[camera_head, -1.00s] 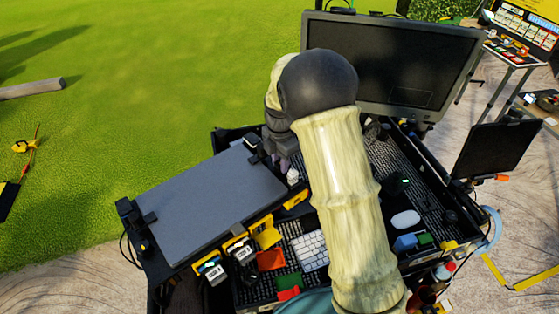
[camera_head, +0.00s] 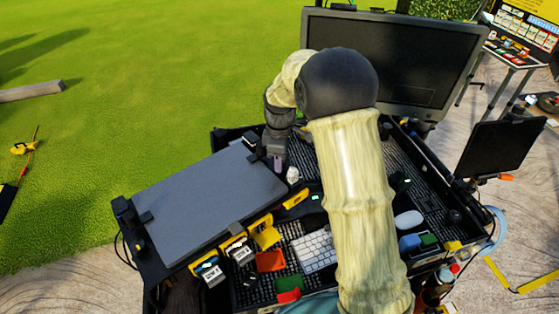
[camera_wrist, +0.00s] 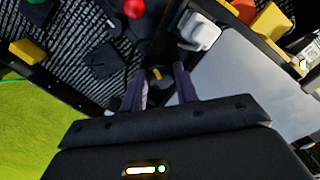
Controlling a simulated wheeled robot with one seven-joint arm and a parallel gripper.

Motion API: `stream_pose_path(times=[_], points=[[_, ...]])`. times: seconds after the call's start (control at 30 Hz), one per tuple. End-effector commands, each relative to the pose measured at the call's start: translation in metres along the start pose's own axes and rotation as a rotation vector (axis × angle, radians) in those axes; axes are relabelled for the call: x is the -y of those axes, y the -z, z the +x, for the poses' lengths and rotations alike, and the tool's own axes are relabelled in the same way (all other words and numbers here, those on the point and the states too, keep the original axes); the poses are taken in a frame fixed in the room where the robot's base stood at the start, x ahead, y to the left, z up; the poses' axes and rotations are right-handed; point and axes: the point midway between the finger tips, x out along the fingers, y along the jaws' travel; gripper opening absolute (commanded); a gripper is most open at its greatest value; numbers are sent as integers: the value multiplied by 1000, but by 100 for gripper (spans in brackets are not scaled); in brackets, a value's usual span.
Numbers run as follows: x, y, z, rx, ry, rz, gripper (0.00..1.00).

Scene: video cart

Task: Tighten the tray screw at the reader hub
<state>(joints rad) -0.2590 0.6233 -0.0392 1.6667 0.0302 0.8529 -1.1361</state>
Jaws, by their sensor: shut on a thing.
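My gripper (camera_wrist: 160,85) points down in the wrist view, its two purple-grey fingers close on either side of a small dark knob with a yellow mark (camera_wrist: 157,74). The knob appears to be the tray screw; its lower part is hidden between the fingers. In the head view my gripper (camera_head: 277,162) is at the right corner of the flat grey tray (camera_head: 200,205), which also shows in the wrist view (camera_wrist: 240,85). A small white block (camera_head: 292,174) stands just right of the fingers. I cannot tell which part is the reader hub.
A large monitor (camera_head: 390,65) stands behind my arm. Yellow-edged card readers (camera_head: 238,248), a white keyboard (camera_head: 315,250) and a white mouse (camera_head: 408,219) lie on the cart in front. A red round thing (camera_wrist: 134,8) is near the gripper in the wrist view.

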Motion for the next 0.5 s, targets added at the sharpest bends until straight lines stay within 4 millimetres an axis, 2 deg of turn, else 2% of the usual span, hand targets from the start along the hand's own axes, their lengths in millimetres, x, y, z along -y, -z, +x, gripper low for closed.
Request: stream_pose_path(times=[0.5], points=[[0, 1, -1, -4, -5, 487, 7]])
